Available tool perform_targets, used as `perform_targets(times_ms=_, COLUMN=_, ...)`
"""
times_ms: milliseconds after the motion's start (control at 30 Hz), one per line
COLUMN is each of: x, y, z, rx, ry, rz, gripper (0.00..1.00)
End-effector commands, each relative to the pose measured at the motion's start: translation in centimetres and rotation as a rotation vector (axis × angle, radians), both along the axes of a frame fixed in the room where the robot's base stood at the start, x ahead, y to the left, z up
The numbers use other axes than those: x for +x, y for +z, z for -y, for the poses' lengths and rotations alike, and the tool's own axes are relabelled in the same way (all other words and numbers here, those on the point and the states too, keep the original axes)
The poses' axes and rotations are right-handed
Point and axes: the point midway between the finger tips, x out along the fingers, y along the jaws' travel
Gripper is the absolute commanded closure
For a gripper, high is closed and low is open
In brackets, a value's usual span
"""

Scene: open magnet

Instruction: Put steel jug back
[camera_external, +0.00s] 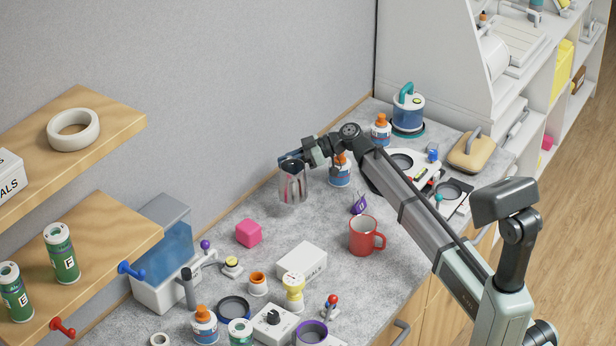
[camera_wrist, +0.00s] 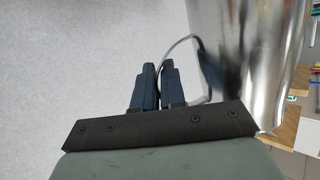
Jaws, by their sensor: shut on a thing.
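The steel jug (camera_external: 293,187) is a shiny metal cup, held upright in my gripper near the back wall. It seems to be above the grey counter, though the exact gap under it is hard to tell. My gripper (camera_external: 292,158) is at the jug's top and covers part of its rim. In the wrist view the two dark fingers of my gripper (camera_wrist: 157,85) are close together on the jug's thin handle, and the jug's shiny body (camera_wrist: 247,60) fills the right side.
A red mug (camera_external: 362,237), a pink cube (camera_external: 248,233) and a white box (camera_external: 302,262) stand on the counter (camera_external: 322,222) nearby. An orange-capped bottle (camera_external: 340,172) is just right of the jug. Wooden shelves (camera_external: 105,105) project from the wall at left.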

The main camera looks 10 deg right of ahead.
Motion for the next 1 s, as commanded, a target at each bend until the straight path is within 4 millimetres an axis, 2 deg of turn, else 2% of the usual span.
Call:
perform_targets(times_ms=200, x=-0.1, y=-3.3, z=0.0, rx=0.001, ry=0.0, rz=-0.002, gripper=1.0)
perform_targets(times_ms=433, x=0.0, y=-4.9, z=0.0, rx=0.002, ry=0.0, rz=-0.003, gripper=1.0)
perform_targets(times_ms=633, x=0.0, y=-7.2, z=0.0, rx=0.001, ry=-0.001, rz=-0.003, gripper=1.0)
perform_targets(times_ms=1000, x=0.0, y=-7.7, z=0.0, rx=0.001, ry=0.0, rz=-0.001, gripper=1.0)
